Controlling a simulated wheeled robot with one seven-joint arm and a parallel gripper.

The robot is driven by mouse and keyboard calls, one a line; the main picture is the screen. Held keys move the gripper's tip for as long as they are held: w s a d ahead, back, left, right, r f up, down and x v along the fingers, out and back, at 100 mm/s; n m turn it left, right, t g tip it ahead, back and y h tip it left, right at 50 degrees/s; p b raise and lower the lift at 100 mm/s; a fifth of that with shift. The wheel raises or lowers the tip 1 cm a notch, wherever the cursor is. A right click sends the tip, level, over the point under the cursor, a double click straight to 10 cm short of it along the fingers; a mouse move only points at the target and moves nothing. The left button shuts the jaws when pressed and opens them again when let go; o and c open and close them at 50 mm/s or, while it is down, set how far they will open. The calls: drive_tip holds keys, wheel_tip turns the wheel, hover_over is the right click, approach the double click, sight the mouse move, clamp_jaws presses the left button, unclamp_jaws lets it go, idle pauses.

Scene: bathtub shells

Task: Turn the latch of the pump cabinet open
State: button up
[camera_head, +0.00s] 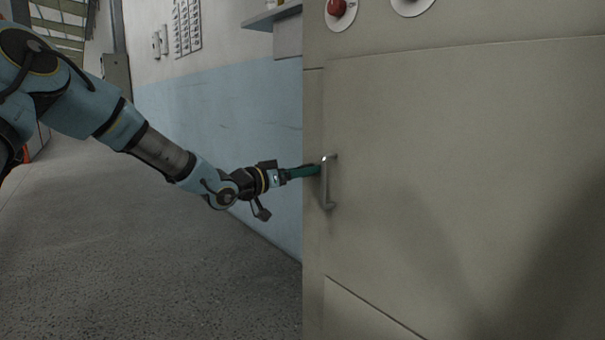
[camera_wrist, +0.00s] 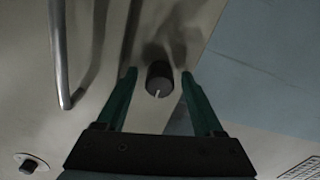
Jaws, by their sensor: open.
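The pump cabinet (camera_head: 460,150) fills the right of the head view, with its large beige door facing me. A metal bar handle (camera_head: 326,185) stands on the door's left side; it also shows at the left of the wrist view (camera_wrist: 60,60). In the wrist view, the latch (camera_wrist: 158,84) is a dark round knob with a pale mark pointing down in the picture. My gripper (camera_wrist: 158,74) is open, its green fingertips on either side of the knob. Contact cannot be told. In the head view, my gripper (camera_head: 317,169) reaches the handle area, and the latch is hidden.
A red button (camera_head: 337,9) and a round dial (camera_head: 411,3) sit on the cabinet above the door. A small dark knob (camera_wrist: 28,165) is at the wrist view's lower left. A blue and white wall (camera_head: 220,110) runs behind my arm. The grey floor (camera_head: 150,260) at left is clear.

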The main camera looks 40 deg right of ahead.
clamp_jaws()
idle(0.6)
